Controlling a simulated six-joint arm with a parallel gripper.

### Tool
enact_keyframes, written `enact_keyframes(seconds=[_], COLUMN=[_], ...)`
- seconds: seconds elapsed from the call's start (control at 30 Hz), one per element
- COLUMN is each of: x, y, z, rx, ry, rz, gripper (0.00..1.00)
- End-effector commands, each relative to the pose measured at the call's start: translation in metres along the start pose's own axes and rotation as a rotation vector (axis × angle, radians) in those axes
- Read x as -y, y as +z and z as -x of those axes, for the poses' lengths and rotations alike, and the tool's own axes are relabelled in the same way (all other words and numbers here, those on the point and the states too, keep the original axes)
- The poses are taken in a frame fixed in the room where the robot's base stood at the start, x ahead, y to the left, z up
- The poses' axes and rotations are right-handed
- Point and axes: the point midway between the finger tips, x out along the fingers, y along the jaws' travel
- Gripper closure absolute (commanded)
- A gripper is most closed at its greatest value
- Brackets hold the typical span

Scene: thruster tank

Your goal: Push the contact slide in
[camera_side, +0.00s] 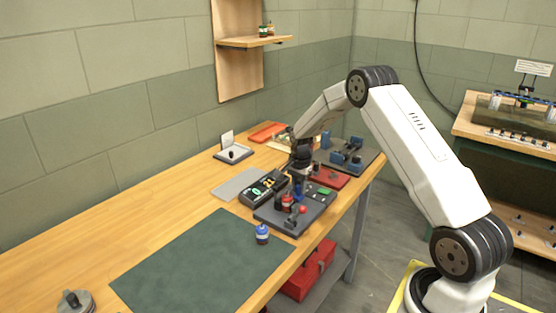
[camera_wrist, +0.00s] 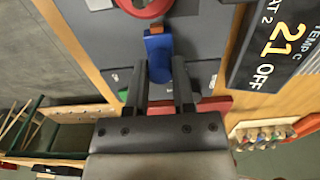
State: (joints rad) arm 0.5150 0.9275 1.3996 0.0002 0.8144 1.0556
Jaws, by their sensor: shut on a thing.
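A blue piece (camera_wrist: 158,58), which looks like the handle of the contact slide, stands on a dark grey plate (camera_wrist: 100,35). An orange-brown block (camera_wrist: 156,29) adjoins its far end in the wrist view. My gripper (camera_wrist: 160,68) has one finger on each side of the blue piece and is shut on it. In the side view my gripper (camera_side: 299,176) points down over the dark base plate (camera_side: 280,219), and the blue piece (camera_side: 299,189) shows only slightly below the fingers. How far in the slide sits cannot be told.
A red round part (camera_wrist: 146,6) is close by on the plate; a red-topped part (camera_side: 287,201) shows in the side view. A black display box (camera_side: 263,187) reading 21 stands beside the plate.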

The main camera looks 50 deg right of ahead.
Motion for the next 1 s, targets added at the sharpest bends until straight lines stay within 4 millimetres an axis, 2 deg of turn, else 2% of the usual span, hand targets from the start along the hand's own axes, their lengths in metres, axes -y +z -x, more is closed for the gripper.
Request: enact_keyframes(seconds=[0.4,0.7,0.97,1.0], x=[0.000,0.001,0.001,0.000], y=[0.001,0.026,0.028,0.028], z=[0.001,0.001,0.000,0.000], rx=[-0.001,0.000,0.002,0.003], ry=[-0.001,-0.001,0.001,0.002], rz=[0.000,0.001,0.001,0.001], gripper=[1.00,1.00,1.00,0.56])
